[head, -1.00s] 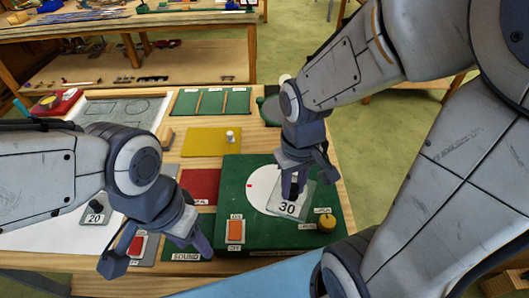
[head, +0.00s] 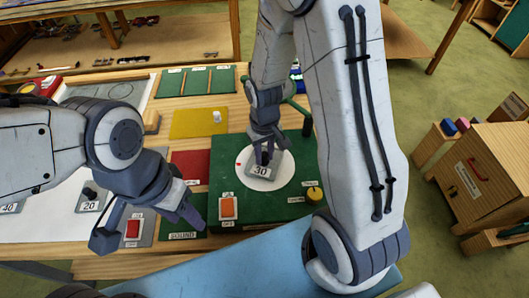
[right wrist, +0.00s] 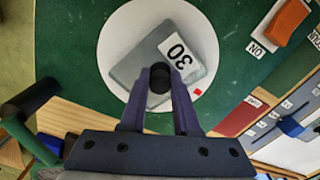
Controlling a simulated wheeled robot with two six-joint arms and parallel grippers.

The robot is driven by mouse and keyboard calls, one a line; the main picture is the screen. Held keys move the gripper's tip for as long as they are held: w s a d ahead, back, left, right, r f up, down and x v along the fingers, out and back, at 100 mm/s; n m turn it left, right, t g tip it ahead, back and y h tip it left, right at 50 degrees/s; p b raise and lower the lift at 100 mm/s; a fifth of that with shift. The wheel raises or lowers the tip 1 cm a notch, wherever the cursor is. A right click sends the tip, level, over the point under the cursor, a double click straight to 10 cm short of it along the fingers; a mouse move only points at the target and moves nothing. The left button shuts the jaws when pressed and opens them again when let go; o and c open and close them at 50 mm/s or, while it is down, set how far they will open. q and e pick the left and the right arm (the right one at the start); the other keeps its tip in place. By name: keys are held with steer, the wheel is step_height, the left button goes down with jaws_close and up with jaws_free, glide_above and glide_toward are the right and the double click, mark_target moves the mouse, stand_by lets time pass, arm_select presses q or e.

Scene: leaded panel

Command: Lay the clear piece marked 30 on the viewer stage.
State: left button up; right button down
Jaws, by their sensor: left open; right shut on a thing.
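The clear piece marked 30 (head: 262,171) is a greyish see-through plate with a white number label and a dark knob. It is over the round white viewer stage (head: 287,180) on the green viewer box (head: 228,165). My right gripper (head: 264,156) is shut on its knob. In the right wrist view the piece (right wrist: 143,68) lies within the white disc (right wrist: 115,55), the black knob between the fingers (right wrist: 160,90). I cannot tell whether the plate touches the stage. My left gripper (head: 150,232) is open and empty over the front left of the bench.
An orange switch (head: 227,207) and a yellow knob (head: 313,194) sit on the viewer box. Another piece marked 20 (head: 91,198) lies on white paper at left. Yellow (head: 199,123) and red (head: 190,166) panels lie left of and behind the box. A small cabinet (head: 485,180) stands at right.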

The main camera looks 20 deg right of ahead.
steer(key=shift+f, duration=0.2)
steer(key=shift+f, duration=0.15)
steer(key=c, duration=0.6)
jaws_free()
steer(key=shift+c, duration=0.2)
